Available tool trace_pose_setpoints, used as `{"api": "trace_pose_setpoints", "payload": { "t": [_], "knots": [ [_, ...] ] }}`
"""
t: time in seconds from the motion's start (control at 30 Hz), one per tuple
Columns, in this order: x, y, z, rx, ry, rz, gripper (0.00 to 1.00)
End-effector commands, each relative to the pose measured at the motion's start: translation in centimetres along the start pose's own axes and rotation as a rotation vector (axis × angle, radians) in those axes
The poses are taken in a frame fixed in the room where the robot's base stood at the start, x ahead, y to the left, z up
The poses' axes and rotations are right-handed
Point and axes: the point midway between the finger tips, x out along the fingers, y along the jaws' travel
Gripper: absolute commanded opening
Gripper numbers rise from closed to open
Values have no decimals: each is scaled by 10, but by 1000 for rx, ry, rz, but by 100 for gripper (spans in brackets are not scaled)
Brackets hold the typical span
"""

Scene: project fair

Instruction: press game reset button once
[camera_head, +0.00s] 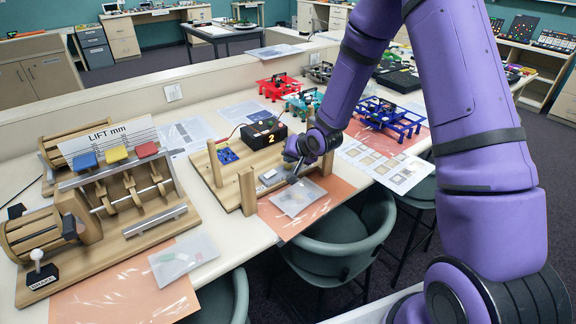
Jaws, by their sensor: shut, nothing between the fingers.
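The game stands on a wooden board (229,195) with wooden posts near the middle of the long table. A black box with a lit "2" (264,133) sits at its back. A blue part (228,155) lies on the board at the left. A small grey-white piece (270,177) is at the board's front right; I cannot tell whether it is the reset button. My gripper (294,177) is shut and empty, pointing down over the board's front right edge beside this piece. I cannot tell whether it touches anything. My purple arm hides part of the table behind it.
A wooden cam machine (150,222) labelled "LIFT mm" fills the table's left. Red (279,87) and blue (388,117) frames stand behind and to the right. A clear bag (298,197) lies in front of the board. Green chairs (337,240) stand at the table's front edge.

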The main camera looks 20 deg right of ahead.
Motion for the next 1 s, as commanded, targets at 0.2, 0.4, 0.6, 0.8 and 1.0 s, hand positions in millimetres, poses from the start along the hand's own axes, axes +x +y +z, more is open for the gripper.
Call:
{"api": "trace_pose_setpoints", "payload": {
  "t": [0.2, 0.4, 0.6, 0.8, 1.0],
  "knots": [
    [1, 1, 1, 0, -1, 0, 0],
    [3, 2, 2, -1, -1, 0, 0],
    [4, 3, 3, -1, -1, 0, 0],
    [5, 4, 4, 0, -1, 0, 0],
    [6, 4, 4, 0, -1, 0, 0]
  ]
}}
